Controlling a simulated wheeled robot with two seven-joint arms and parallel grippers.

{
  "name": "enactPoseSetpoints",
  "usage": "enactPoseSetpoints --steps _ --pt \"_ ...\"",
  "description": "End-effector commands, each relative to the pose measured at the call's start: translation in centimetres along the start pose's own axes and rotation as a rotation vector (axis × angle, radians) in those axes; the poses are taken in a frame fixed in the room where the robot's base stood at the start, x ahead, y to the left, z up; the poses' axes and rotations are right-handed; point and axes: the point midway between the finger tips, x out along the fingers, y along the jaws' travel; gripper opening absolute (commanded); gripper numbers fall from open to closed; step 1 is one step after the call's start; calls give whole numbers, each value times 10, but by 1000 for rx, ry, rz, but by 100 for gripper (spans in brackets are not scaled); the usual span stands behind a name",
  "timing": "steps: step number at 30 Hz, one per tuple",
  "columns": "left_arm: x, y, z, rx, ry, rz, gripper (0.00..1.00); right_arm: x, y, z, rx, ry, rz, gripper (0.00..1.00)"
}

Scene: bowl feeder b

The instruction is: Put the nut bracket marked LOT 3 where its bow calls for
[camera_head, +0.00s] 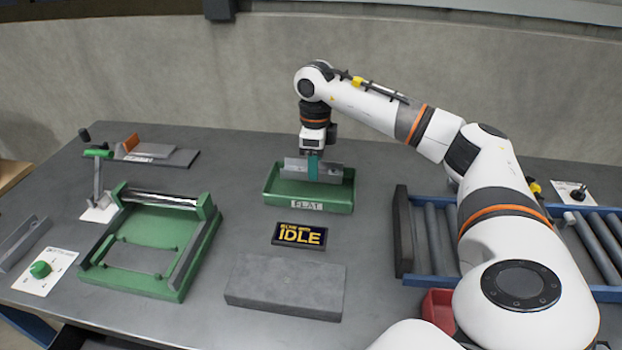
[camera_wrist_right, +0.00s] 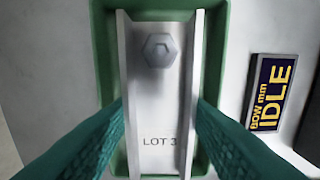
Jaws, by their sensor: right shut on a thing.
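The nut bracket (camera_head: 297,168) is a grey metal channel. In the right wrist view the bracket (camera_wrist_right: 158,95) shows a hex nut near its far end and the mark LOT 3 near the fingers. My right gripper (camera_head: 313,168) is shut on it, with teal fingers on both side walls. The bracket is over or inside the green tray (camera_head: 284,202) marked FLAT; I cannot tell whether it touches the tray floor. The tray's rim (camera_wrist_right: 104,50) surrounds it in the wrist view. A dark display (camera_head: 299,236) reads BOW mm IDLE. My left gripper is not in view.
A green fixture with a roller (camera_head: 150,246) stands at left, near a lever (camera_head: 97,183) and a green knob (camera_head: 40,269). A grey block (camera_head: 284,284) lies in front of the display. A blue roller conveyor (camera_head: 432,240) and a red bin (camera_head: 437,306) are at right.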

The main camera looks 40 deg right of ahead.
Motion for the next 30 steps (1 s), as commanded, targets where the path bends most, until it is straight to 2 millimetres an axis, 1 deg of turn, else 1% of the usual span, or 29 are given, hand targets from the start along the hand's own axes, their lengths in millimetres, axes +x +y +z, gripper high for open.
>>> enactPoseSetpoints --steps 4,12,19,23,24,27,30 --pt "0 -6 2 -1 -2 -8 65 11 0 0 0 -1 0 18" --pt "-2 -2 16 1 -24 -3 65 44 0 0 0 0 0 18" --pt "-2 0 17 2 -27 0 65 45 0 -1 0 1 1 18" --pt "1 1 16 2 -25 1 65 49 0 -1 0 1 1 18" --pt "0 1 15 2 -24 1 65 48 0 -1 0 1 1 50" --pt "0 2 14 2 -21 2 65 48 0 -1 0 1 1 65" --pt "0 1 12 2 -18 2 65 48 0 -1 0 1 1 65"
